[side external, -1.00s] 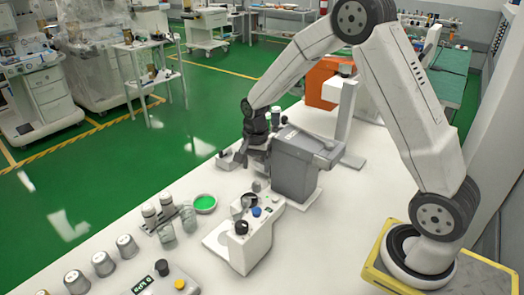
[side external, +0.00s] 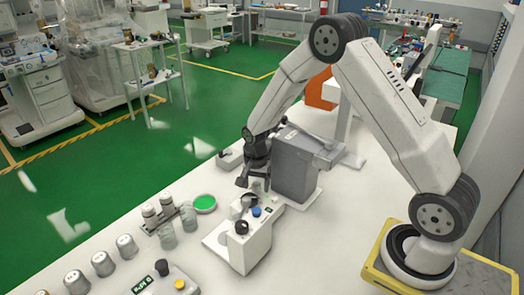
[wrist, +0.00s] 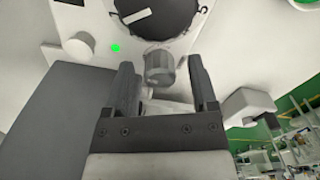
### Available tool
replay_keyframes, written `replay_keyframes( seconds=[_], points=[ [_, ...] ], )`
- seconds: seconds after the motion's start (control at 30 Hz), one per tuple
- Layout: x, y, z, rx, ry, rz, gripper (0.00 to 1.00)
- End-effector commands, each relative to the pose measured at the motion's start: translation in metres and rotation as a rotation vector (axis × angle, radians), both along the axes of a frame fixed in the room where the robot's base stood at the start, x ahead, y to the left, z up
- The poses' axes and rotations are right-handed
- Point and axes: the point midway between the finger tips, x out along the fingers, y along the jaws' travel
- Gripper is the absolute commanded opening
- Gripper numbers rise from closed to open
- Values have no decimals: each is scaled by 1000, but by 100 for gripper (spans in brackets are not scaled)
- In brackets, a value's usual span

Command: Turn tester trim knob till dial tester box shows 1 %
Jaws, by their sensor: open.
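A white tester box (side external: 258,240) stands at the middle of the bench, with a black knob (side external: 241,227), a blue knob (side external: 256,211) and a dark round part near its back. In the wrist view a white housing carries a dark round face (wrist: 155,18), a green light (wrist: 116,48) and a ribbed grey knob (wrist: 160,68). My gripper (side external: 254,184) is open above the back end of the tester box. In the wrist view its fingers (wrist: 163,82) lie either side of the grey knob's line; I cannot tell whether they touch it. No dial reading is legible.
A tall grey box (side external: 292,165) stands close beside my gripper. A green-topped round dish (side external: 205,203) and small grey-capped jars (side external: 158,214) are to the left. A box with a yellow knob (side external: 180,284) and lit display is at the front.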

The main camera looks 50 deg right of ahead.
Motion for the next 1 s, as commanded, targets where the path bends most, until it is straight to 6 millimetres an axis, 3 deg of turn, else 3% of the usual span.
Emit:
replay_keyframes(
  seconds=[0.13,0.3,0.37,0.73,1.0],
  points=[
    [0,0,0,0,0,0,71],
    [0,0,0,0,0,0,17],
    [0,0,0,0,0,0,0],
    [0,0,0,0,0,26,0],
    [0,0,0,-1,1,143,0]
  ],
)
